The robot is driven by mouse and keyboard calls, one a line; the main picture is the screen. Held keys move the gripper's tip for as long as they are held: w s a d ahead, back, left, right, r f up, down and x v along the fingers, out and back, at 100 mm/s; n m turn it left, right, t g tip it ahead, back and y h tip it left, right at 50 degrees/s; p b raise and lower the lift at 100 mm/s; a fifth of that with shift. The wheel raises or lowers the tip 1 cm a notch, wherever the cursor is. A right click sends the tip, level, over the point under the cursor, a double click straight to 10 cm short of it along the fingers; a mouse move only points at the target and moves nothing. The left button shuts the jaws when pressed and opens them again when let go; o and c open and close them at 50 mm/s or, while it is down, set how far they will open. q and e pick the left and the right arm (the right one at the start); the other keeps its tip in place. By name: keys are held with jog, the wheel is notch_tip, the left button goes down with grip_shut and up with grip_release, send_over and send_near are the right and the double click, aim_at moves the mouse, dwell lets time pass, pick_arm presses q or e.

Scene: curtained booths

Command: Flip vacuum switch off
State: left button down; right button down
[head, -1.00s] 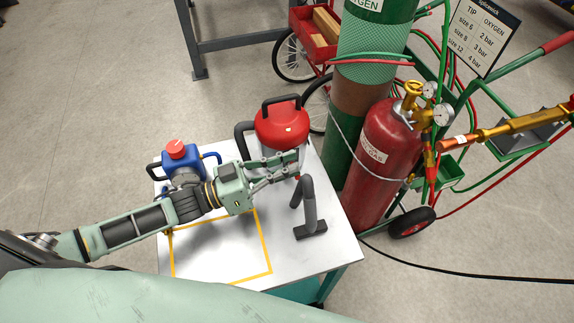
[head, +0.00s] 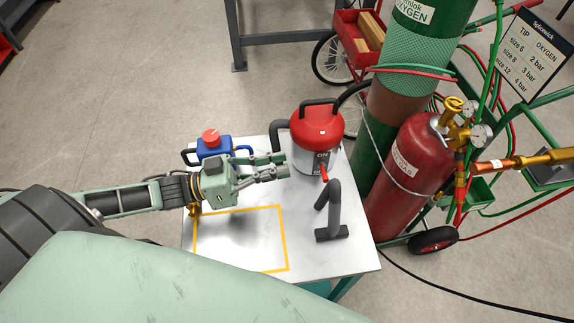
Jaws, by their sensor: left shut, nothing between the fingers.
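The vacuum (head: 317,128) has a red domed lid, a black top handle and a grey body, and stands at the back right of the white table. On its front is a panel marked ON, with a red switch lever (head: 323,173) below the word, tilted down toward the panel's lower part. My left gripper (head: 287,166) is shut and empty, its fingertips just left of the vacuum's body and the switch panel. I cannot tell if the fingertips touch the body. My right gripper is not in view.
The white table (head: 340,262) also holds a blue device (head: 213,146) with a red knob, a dark grey bent nozzle (head: 334,205) in front of the vacuum, and a yellow taped outline (head: 283,240). A red gas cylinder (head: 405,175) and a green oxygen cylinder (head: 425,60) stand close on the right.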

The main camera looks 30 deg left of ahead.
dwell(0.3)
pick_arm(q)
jog(key=a+r+p, duration=0.1)
jog(key=a+r+m+g+y+p, duration=0.1)
jog(key=shift+s+r+g+y, duration=0.3)
jog(key=shift+s, duration=0.05)
dwell(0.4)
jog(key=shift+d, duration=0.1)
jog(key=p, duration=0.2)
send_over(324, 173)
jog(key=s+a, duration=0.2)
notch_tip(324, 173, down, 4)
jog(key=r, duration=0.1)
jog(key=shift+s+d+f, duration=0.2)
jog(key=shift+f, duration=0.5)
